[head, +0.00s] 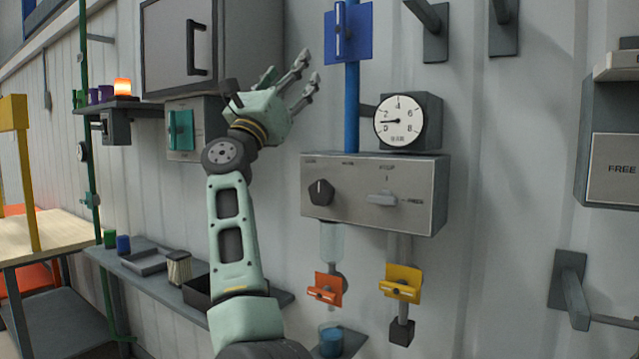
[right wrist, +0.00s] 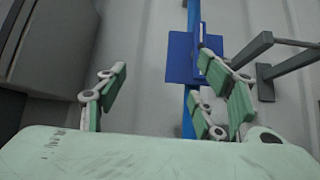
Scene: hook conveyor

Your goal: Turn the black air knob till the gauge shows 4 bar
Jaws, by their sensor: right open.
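A black knob (head: 321,192) with a light pointer mark, tilted near upright, sits at the left of the grey control box (head: 425,196). The round white gauge (head: 402,123) stands above the box. Its needle points left, between 0 and 2, below the 4 at the top. My right gripper (head: 303,72) is open and empty, up and left of the gauge and well above the knob, apart from both. Its spread fingers also show in the right wrist view (right wrist: 165,95), with nothing between them but wall and the blue pipe. My left gripper is out of view.
A grey lever (head: 382,199) sits on the same box. A blue valve plate (head: 348,32) and blue pipe (head: 352,110) run above it. Orange (head: 328,289) and yellow (head: 401,284) valves hang below. A grey cabinet (head: 180,45) is at left; wall brackets (head: 433,32) stick out at right.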

